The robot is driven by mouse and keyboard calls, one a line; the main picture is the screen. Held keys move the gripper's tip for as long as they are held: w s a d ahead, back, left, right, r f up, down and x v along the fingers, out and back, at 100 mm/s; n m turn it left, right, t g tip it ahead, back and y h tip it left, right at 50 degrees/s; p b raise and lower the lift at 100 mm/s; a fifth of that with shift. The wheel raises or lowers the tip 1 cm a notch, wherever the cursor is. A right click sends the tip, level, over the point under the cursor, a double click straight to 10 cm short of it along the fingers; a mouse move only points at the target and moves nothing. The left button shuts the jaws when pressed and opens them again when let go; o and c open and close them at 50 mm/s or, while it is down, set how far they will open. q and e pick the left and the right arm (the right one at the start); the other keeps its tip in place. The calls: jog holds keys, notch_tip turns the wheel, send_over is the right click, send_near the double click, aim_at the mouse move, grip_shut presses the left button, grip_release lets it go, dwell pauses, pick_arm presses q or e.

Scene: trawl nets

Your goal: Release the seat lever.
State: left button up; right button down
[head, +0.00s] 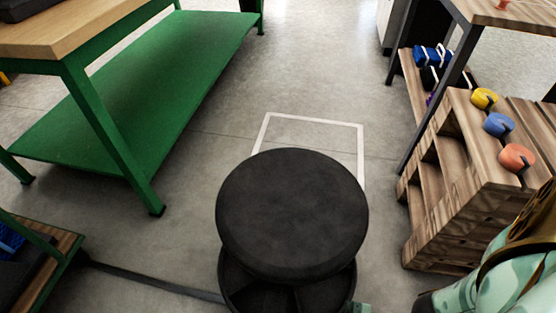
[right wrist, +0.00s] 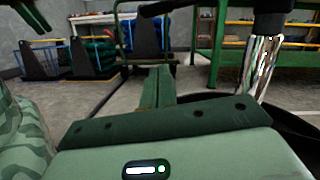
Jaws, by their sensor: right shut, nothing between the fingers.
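The stool's round black seat (head: 290,210) fills the lower middle of the head view, above a dark round base (head: 238,287). In the right wrist view the stool's chrome column (right wrist: 262,62) stands at the right, with a black mechanism (right wrist: 272,18) at its top. A black lever with a thicker grip (right wrist: 162,8) sticks out to the left at the top edge. My right gripper (right wrist: 160,72) is shut and empty. Its fingertips show below the lever grip, with a visible gap between them.
A green-framed bench with a green lower shelf (head: 160,80) stands at left. A wooden crate rack (head: 450,150) with yellow, blue and orange pieces stands at right. A white outline (head: 312,120) marks the floor behind the stool. A dark strip (head: 150,280) crosses the floor at lower left.

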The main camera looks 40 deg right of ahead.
jog(key=shift+a, duration=0.1)
